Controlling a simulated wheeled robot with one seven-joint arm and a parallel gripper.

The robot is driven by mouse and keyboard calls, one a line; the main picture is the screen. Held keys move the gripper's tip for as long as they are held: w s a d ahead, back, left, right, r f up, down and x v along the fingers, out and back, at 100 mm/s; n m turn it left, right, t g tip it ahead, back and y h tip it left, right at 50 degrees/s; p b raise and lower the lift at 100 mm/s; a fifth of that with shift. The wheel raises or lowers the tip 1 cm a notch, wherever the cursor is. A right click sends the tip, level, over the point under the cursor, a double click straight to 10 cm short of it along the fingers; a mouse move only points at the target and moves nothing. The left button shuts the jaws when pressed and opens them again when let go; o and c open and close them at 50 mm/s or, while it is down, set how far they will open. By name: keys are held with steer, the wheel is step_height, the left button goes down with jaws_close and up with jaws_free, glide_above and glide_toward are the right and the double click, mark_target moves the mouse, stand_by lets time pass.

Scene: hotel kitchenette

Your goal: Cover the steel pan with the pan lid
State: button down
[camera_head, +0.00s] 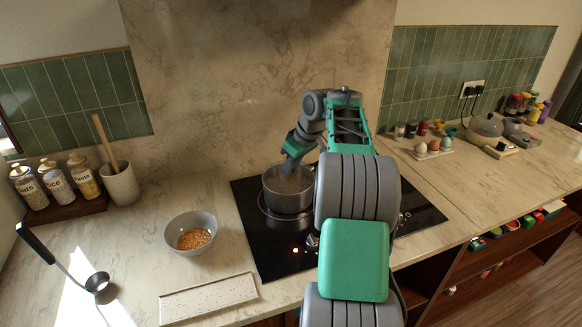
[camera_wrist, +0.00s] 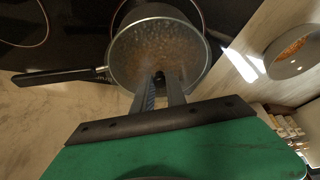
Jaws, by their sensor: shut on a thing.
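The steel pan (camera_head: 287,198) stands upright on the black cooktop, and its dark handle (camera_wrist: 62,76) points left in the wrist view. My gripper (camera_head: 291,165) is directly above the pan, pointing down. In the wrist view my gripper (camera_wrist: 160,82) is shut on a small dark knob, apparently that of the pan lid (camera_wrist: 150,50). The lid looks like see-through glass with a thin rim, and brownish speckles show through it. It lies over the pan opening, at or very near the rim. Whether it touches all round cannot be told.
A grey bowl of orange food (camera_head: 190,232) stands left of the cooktop (camera_head: 268,248). A white tray (camera_head: 208,297) and a black-handled ladle (camera_head: 97,283) lie nearer the front. Jars (camera_head: 60,185) line the back left. Eggs and a round pot (camera_head: 487,127) stand on the right counter.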

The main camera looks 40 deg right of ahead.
stand_by(0.4)
steer(key=c, duration=0.8)
jaws_free()
steer(key=shift+f, duration=0.1)
step_height(320, 180, up, 7)
steer(key=p, duration=0.6)
steer(key=shift+p, duration=0.3)
